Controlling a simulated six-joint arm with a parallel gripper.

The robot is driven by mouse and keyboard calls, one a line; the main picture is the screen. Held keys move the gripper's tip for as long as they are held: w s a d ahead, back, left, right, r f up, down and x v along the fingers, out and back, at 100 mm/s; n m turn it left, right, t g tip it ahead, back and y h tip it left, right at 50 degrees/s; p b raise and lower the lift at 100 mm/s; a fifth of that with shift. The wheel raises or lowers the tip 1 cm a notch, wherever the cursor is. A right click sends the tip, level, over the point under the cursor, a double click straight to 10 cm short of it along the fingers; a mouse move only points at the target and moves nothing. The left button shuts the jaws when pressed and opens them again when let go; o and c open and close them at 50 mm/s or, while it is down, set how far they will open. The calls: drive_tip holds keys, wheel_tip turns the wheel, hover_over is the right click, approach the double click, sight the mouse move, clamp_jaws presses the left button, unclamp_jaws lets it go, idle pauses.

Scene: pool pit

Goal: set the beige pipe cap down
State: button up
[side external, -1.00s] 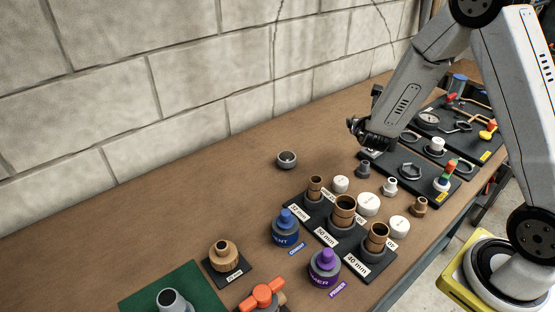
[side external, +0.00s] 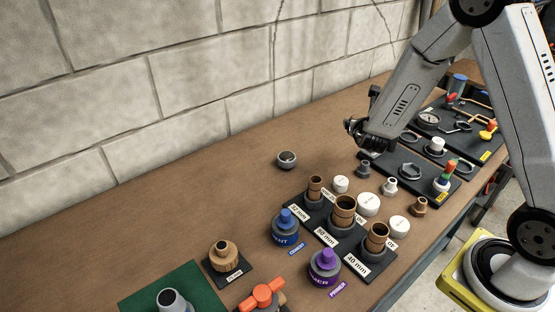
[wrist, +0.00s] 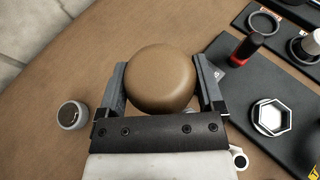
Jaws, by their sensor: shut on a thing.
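The beige pipe cap (wrist: 160,80) shows in the wrist view as a smooth, round, brownish dome. My gripper (wrist: 161,84) is shut on it, with one dark finger on each side. In the side view my gripper (side external: 362,130) is over the back part of the bench, left of the black fitting boards. The cap cannot be made out there, and its height above the bench is hard to tell.
A grey round fitting (wrist: 72,115) stands alone to the left of the cap; it also shows in the side view (side external: 286,159). A black board with a hex nut (wrist: 270,117) lies to the right. Pipe stubs on a labelled stand (side external: 343,211) are nearer the front.

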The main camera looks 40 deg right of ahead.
drive_tip(key=a+n+t+y, duration=0.2)
drive_tip(key=a+n+y, duration=0.2)
drive_tip(key=a, duration=2.7)
drive_tip(key=shift+s+r+t, duration=0.15)
drive_tip(key=shift+s+t, duration=0.15)
drive_tip(key=shift+s, duration=0.05)
drive_tip(key=shift+w+a, duration=0.1)
drive_tip(key=w+a+f, duration=0.1)
drive_tip(key=w+f, duration=0.1)
drive_tip(key=w, duration=0.2)
drive_tip(key=w+a+f, duration=0.1)
drive_tip(key=w+f, duration=0.2)
drive_tip(key=w, duration=0.1)
drive_tip(key=w+a+f, duration=0.1)
drive_tip(key=w+f, duration=0.2)
drive_tip(key=w, duration=0.1)
drive_tip(key=shift+f, duration=0.2)
drive_tip(key=shift+w+a+f, duration=0.15)
drive_tip(key=shift+w+f, duration=0.3)
drive_tip(key=shift+f, duration=0.05)
drive_tip(key=shift+w+f, duration=0.1)
